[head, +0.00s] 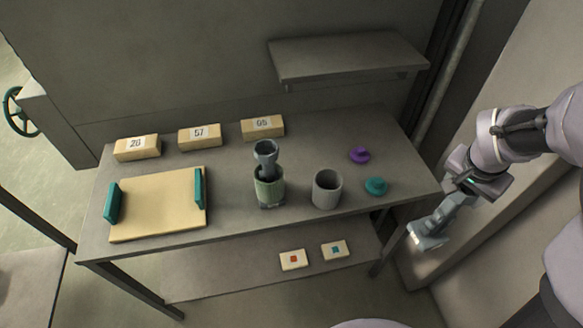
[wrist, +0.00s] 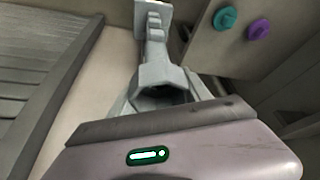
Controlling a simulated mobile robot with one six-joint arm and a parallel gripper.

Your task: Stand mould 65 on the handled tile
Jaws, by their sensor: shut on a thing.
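My gripper (head: 458,197) hangs off the table's right end in the head view, shut on a pale grey mould (head: 430,233). In the wrist view the mould (wrist: 155,72) has a faceted, hollow funnel near my jaws, a stepped stem and a whitish far end. I cannot read a number on it. The handled tile (head: 155,205) is a flat cream board at the table's left, with an upright teal handle at each side. Its top is bare.
Cream blocks marked 20 (head: 137,148), 57 (head: 200,137) and apparently 65 (head: 262,127) line the table's back. A grey cup (head: 327,190), purple knob (head: 359,155) and teal knob (head: 376,186) stand right. Two small tiles lie on the lower shelf (head: 220,278). A wall shelf (head: 345,55) overhangs behind.

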